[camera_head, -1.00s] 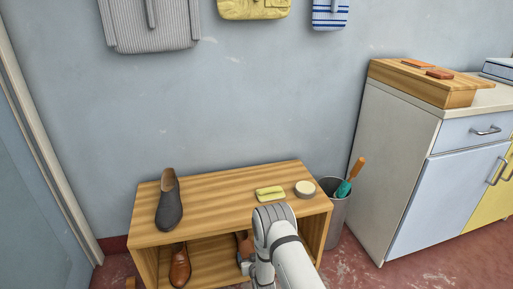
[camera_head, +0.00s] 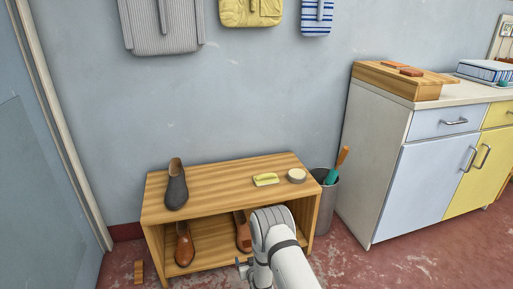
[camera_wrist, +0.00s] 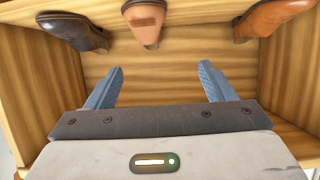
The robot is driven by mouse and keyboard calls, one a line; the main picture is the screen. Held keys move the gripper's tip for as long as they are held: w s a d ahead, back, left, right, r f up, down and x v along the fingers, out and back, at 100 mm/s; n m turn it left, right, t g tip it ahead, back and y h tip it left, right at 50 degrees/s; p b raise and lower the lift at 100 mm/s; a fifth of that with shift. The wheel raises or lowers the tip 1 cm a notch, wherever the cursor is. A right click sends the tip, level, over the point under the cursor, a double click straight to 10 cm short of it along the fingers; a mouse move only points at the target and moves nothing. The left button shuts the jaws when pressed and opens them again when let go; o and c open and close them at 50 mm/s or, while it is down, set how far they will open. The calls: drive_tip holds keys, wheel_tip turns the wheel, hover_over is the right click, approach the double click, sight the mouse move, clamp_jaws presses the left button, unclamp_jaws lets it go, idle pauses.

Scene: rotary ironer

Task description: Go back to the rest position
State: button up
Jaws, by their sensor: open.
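My gripper shows in the wrist view (camera_wrist: 160,85) with its two blue fingers wide apart and nothing between them. It faces the wooden shoe bench (camera_head: 230,188), whose inside and shoes fill the wrist view. In the head view my arm reaches up from the bottom in front of the bench, and the gripper (camera_head: 243,270) is only partly visible beside my arm. The wrist view shows a dark shoe (camera_wrist: 72,30), a pinkish-tan sole (camera_wrist: 145,22) and a brown shoe (camera_wrist: 275,15) along its top edge.
On the bench top are a dark shoe (camera_head: 176,185), a yellow brush (camera_head: 265,179) and a round tin (camera_head: 296,175). Brown shoes (camera_head: 184,245) stand on the lower shelf. A grey bin (camera_head: 326,205) and a cabinet (camera_head: 420,170) are at right. Red floor is free at right front.

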drive_tip(key=w+d+r+g+p, duration=0.1)
drive_tip(key=r+p, duration=0.2)
drive_tip(key=r, duration=0.5)
drive_tip(key=w+d+r+h+p, duration=0.1)
drive_tip(key=r+p, duration=0.1)
drive_tip(key=r, duration=0.6)
drive_tip(key=w+d+r+g+p, duration=0.1)
drive_tip(key=d+r+p, duration=0.15)
drive_tip(key=r, duration=0.55)
drive_tip(key=s+d+r+m+g+h+p, duration=0.15)
drive_tip(key=s+r+p, duration=0.25)
drive_tip(key=r, duration=0.7)
drive_tip(key=s+d+r+g+p, duration=0.1)
drive_tip(key=s+d+r+p, duration=0.3)
drive_tip(key=r, duration=0.7)
drive_tip(key=s+d+r+g+p, duration=0.15)
drive_tip(key=s+r+p, duration=0.35)
drive_tip(key=r, duration=0.6)
drive_tip(key=s+d+r+g+p, duration=0.2)
drive_tip(key=s+r+p, duration=0.4)
drive_tip(key=s+r, duration=0.5)
drive_tip(key=s+d+r+m+g+p, duration=0.1)
drive_tip(key=s+d+r+p, duration=0.4)
drive_tip(key=s+r, duration=0.7)
drive_tip(key=s+g+h+p, duration=0.1)
drive_tip(key=s, duration=0.4)
drive_tip(key=shift+s+p, duration=0.3)
drive_tip(key=shift+p, duration=0.1)
drive_tip(key=shift+m, duration=0.25)
